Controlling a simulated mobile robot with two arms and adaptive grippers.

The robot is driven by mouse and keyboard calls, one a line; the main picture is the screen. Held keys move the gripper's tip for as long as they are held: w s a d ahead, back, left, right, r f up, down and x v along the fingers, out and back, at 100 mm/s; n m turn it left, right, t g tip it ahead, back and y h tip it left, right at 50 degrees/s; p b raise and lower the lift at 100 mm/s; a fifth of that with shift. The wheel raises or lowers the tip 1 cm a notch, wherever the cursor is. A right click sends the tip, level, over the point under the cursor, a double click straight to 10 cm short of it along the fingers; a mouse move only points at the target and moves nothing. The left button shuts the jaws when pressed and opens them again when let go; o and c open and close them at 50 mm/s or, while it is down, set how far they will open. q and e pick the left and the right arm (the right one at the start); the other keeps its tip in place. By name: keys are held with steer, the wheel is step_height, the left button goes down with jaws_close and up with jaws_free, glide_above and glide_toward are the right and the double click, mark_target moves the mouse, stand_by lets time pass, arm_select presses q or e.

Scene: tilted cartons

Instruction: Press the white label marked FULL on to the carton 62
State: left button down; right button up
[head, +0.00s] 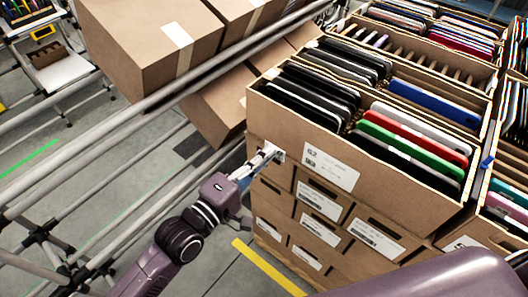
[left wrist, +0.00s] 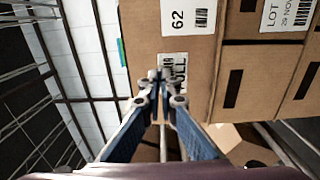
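The carton 62 (head: 290,130) is a brown open-topped box on top of a stack, filled with upright flat cases. Its printed 62 label (head: 332,167) also shows in the left wrist view (left wrist: 188,16). The white FULL label (left wrist: 174,68) lies against the same carton face, below the 62 label in the wrist view; in the head view it is a small white patch (head: 278,153) near the carton's left edge. My left gripper (left wrist: 160,78) has its fingertips together at the label, covering part of it. I cannot tell whether they touch or pinch it. My right gripper is out of view.
More labelled cartons (head: 319,201) are stacked below, and other filled cartons (head: 450,40) stand behind. Metal rails (head: 150,100) run along the left, with tilted closed cartons (head: 150,45) beyond them. A yellow floor line (head: 268,266) lies in front of the stack.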

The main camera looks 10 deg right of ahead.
arm_select(q)
steer(key=shift+b+x, duration=1.1)
steer(key=shift+x, duration=1.9)
steer(key=shift+w+d, duration=0.1)
steer(key=shift+d, duration=0.05)
steer(key=c, duration=2.1)
jaws_free()
